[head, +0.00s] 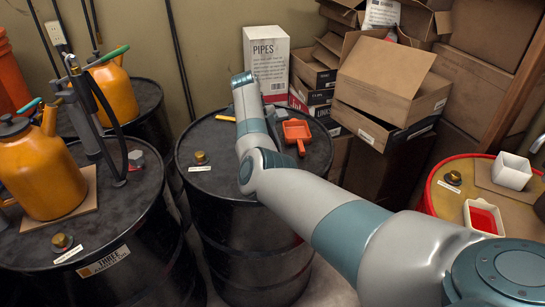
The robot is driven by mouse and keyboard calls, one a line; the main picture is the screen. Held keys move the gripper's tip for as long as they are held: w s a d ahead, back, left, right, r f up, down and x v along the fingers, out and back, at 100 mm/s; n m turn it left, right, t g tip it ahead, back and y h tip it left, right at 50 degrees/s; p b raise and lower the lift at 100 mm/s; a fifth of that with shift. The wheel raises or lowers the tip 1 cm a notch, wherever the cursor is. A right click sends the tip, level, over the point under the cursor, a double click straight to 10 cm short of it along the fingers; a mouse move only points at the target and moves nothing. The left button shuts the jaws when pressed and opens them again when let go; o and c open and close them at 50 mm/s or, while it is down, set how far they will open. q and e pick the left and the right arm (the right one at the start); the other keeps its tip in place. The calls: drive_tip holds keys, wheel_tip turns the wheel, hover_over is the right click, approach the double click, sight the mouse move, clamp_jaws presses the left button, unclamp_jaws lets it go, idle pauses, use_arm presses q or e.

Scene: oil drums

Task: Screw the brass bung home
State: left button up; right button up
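Three brass bungs show in the head view. One bung (200,157) sits at the left of the middle black drum's top (215,180), above a small white label. Another bung (61,242) is at the front of the left black drum's top (110,215). A third bung (453,178) is on the red-rimmed drum (432,190) at right. I cannot tell how deep any bung sits in its hole. My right arm reaches from the lower right across the middle drum, its far end above the drum's back. Its gripper does not show. My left arm and gripper are out of view.
An orange scoop-like tray (297,133) lies on the middle drum, right of my arm. Orange cans (38,170) (112,90) stand on the left drums. Cardboard boxes (385,80) and a white PIPES box (266,60) stack behind. White containers (511,170) (483,217) stand on the right drum.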

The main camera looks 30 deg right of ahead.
drive_tip(key=o, duration=0.4)
drive_tip(key=shift+d, duration=0.25)
drive_tip(key=shift+o, duration=0.2)
drive_tip(key=shift+a, duration=0.2)
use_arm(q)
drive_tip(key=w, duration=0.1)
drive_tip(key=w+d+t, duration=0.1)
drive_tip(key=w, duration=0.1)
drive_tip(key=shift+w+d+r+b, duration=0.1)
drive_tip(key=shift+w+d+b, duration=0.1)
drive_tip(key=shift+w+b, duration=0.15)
use_arm(e)
drive_tip(key=v, duration=1.2)
drive_tip(key=shift+d, duration=0.15)
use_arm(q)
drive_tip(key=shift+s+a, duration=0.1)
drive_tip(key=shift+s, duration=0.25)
